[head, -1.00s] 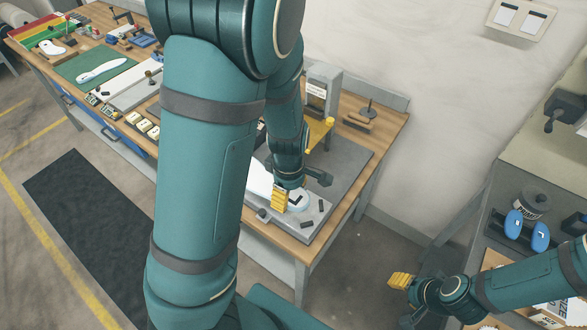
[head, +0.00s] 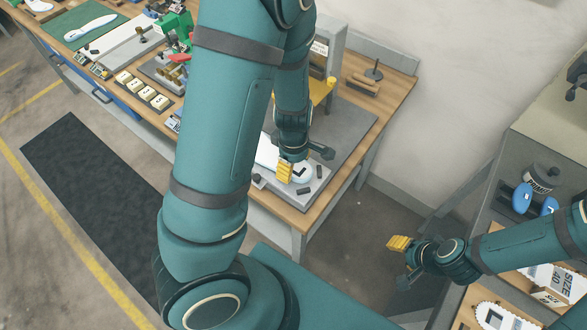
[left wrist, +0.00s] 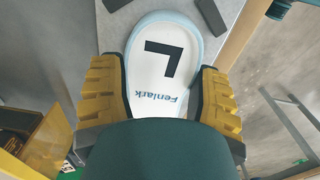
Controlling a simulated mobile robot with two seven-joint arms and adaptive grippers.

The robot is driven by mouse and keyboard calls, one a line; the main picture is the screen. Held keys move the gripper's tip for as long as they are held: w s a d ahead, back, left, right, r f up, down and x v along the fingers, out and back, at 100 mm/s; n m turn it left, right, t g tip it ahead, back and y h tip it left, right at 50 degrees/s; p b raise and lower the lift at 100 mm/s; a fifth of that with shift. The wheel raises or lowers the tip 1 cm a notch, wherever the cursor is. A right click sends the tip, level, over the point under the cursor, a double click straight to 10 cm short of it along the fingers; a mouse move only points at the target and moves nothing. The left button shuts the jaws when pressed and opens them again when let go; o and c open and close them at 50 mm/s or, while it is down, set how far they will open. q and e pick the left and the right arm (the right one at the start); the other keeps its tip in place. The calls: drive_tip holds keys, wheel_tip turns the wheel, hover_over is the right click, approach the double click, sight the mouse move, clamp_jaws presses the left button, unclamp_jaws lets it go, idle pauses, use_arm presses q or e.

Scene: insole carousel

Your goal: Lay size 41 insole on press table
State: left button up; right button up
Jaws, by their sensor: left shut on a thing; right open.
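A white insole (left wrist: 165,70) with a pale blue rim, a black L and the upside-down word Fenlark shows in the left wrist view. My left gripper (left wrist: 158,95) has its yellow fingers closed on its two sides. In the head view the insole (head: 267,151) is partly hidden by my left arm and gripper (head: 293,169), at the near end of the grey press table (head: 352,125). I cannot tell whether it touches the surface. No size mark is readable on it. My right gripper (head: 400,258) is open and empty, over the floor between the benches.
The press frame (head: 325,60) with a yellow handle stands behind my left gripper. Dark blocks (head: 303,191) lie on the plate's near end. A green mat (head: 80,32) lies far left.

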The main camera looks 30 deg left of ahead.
use_arm(q)
drive_tip(key=shift+f, duration=0.95)
drive_tip(key=shift+r, duration=0.1)
drive_tip(key=o, duration=1.2)
drive_tip(key=shift+r, duration=0.1)
wheel_tip(320, 180, up, 12)
drive_tip(key=p, duration=0.5)
